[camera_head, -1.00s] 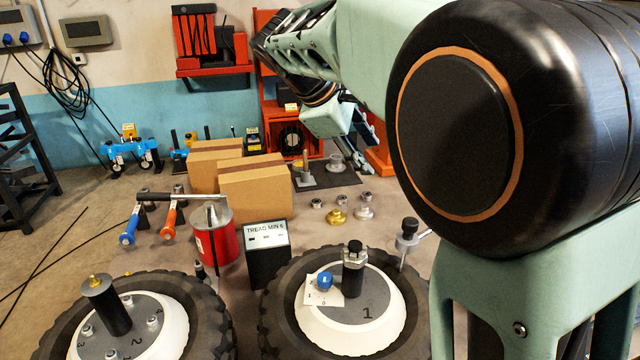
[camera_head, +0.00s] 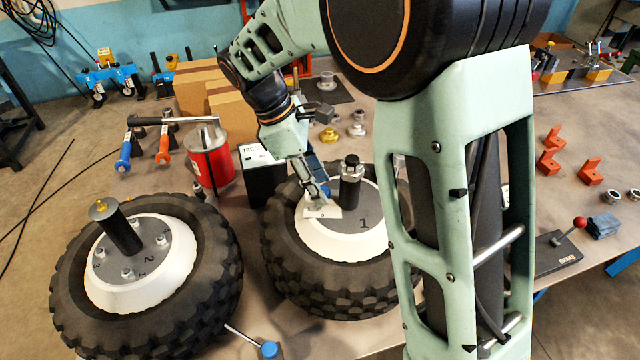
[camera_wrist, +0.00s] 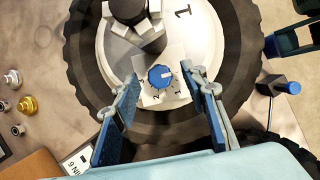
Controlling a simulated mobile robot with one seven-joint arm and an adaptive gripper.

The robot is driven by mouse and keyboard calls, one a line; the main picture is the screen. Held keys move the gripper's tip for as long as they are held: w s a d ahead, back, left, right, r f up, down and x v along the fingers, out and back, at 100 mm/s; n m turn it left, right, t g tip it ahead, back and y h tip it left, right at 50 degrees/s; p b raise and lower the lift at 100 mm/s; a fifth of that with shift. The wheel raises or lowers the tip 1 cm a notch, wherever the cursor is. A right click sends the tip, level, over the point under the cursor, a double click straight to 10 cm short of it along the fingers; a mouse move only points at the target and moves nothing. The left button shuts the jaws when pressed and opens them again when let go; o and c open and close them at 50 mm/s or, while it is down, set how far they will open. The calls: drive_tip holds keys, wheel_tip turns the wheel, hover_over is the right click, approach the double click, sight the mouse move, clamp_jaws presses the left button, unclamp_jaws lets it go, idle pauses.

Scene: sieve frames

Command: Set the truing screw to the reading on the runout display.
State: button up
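The truing screw appears to be the blue round knob (camera_wrist: 160,76) with a white mark, on a white numbered plate (camera_wrist: 152,98) on wheel 1. In the wrist view the mark points right and slightly up; a 2 is legible below the knob. My gripper (camera_wrist: 160,74) is open, its two blue-padded fingers on either side of the knob with gaps; I cannot tell the height between them. In the head view my gripper (camera_head: 316,190) hides most of the knob. A dark box with a white label (camera_head: 262,156), partly behind my arm, shows "TREAD" earlier; no runout reading is legible now.
Wheel 1's tyre (camera_head: 335,290) surrounds the plate, with a black post (camera_head: 350,185) close to the knob. Wheel 2 (camera_head: 75,305) lies to the left. A red can (camera_head: 210,160), cardboard boxes (camera_head: 195,90) and small metal fittings (camera_head: 328,135) stand behind. Orange blocks (camera_head: 548,162) lie at right.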

drive_tip(key=shift+d+f, duration=0.15)
drive_tip(key=shift+f, duration=0.3)
clamp_jaws()
